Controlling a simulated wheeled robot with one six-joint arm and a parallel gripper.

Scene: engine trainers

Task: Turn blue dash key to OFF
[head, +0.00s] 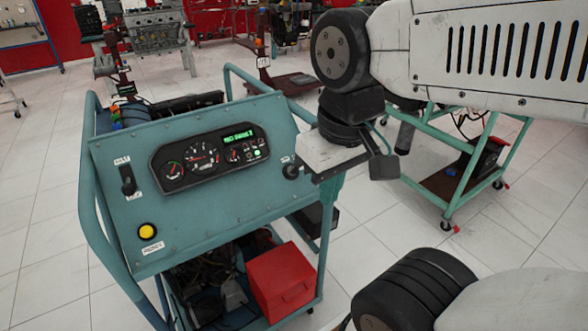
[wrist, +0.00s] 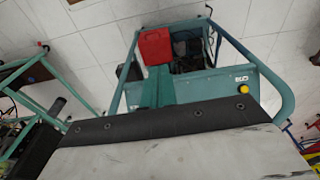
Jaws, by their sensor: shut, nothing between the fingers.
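The blue dash panel (head: 215,215) is on a wheeled engine trainer and tilts toward me. A dark round key switch (head: 290,171) sits near its right edge, with a small label above. The key's setting is too small to read. My gripper (head: 329,190) hangs just right of the key switch, pointing down, shut and empty. It looks apart from the key, though depth is hard to judge. In the wrist view the panel (wrist: 205,88) shows upside down, partly behind my gripper's housing. The key is not visible there.
The panel also carries a lit gauge cluster (head: 210,155), a dark lever switch (head: 128,180) and a yellow button (head: 147,231). Teal tubes frame it. A red box (head: 283,282) sits below. Another teal stand (head: 455,185) is behind my arm. Tiled floor is open at left.

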